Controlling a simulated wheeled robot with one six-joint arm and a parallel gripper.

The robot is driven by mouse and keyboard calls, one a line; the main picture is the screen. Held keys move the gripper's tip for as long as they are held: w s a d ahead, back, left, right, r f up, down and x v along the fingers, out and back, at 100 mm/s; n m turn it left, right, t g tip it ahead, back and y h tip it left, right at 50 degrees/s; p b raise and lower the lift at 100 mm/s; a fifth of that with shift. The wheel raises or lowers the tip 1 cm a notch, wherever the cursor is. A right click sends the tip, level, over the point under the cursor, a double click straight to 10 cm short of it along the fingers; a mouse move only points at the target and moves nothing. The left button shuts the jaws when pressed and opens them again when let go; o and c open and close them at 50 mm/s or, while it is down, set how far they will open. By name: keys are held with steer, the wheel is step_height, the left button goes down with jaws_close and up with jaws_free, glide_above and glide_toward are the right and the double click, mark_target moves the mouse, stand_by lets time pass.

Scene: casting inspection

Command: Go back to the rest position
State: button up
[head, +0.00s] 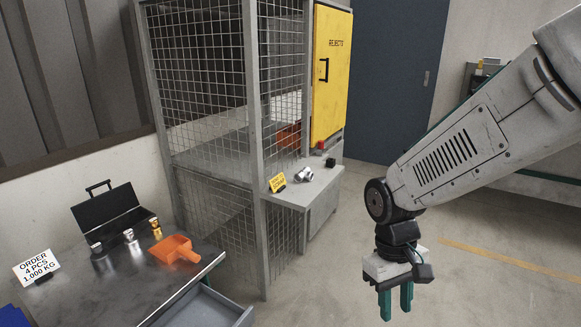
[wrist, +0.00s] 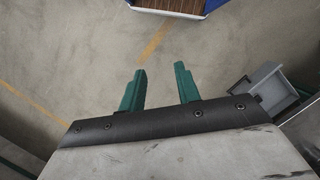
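My gripper (head: 396,300) hangs pointing down over the bare concrete floor, at the right of the head view. Its two green fingers stand apart with nothing between them.
A metal table (head: 130,283) at the lower left holds an orange scoop (head: 174,249), an open black case (head: 107,215), several weights and an order sign (head: 37,268). Its drawer (head: 208,308) is open. A mesh cage with a yellow rejects door (head: 331,75) stands behind. The floor around my gripper is free.

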steer(key=s+d+r+m+t+y, duration=0.1)
steer(key=s+d+r+m+t, duration=0.3)
steer(key=s+d+r, duration=0.3)
steer(key=s+r, duration=0.5)
steer(key=r, duration=0.2)
steer(key=shift+s+r, duration=0.15)
steer(key=shift+s, duration=0.1)
stand_by(0.5)
